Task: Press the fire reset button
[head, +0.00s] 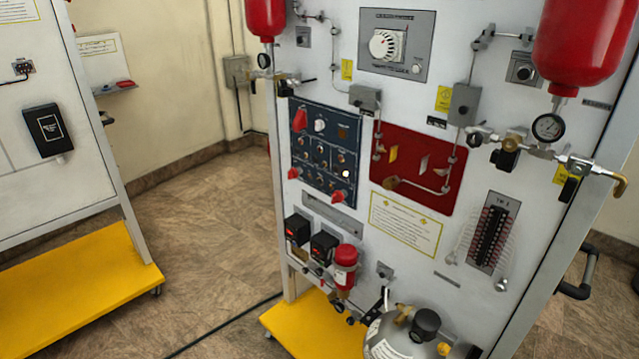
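A white trainer board (340,60) stands upright on a yellow wheeled base. A dark blue control panel (326,150) on its left half carries red handles, a white knob (320,125) and several small round buttons or knobs. One small round spot (345,173) near the panel's lower right looks bright, as if lit. The labels are too small to read, so I cannot tell which control is the fire reset button. Neither of my grippers is in view.
A grey cylinder (395,340) and a red canister (345,268) stick out low down. Another stand with a yellow base (75,290) is at left. Brown floor (205,225) between is open, with a black cable.

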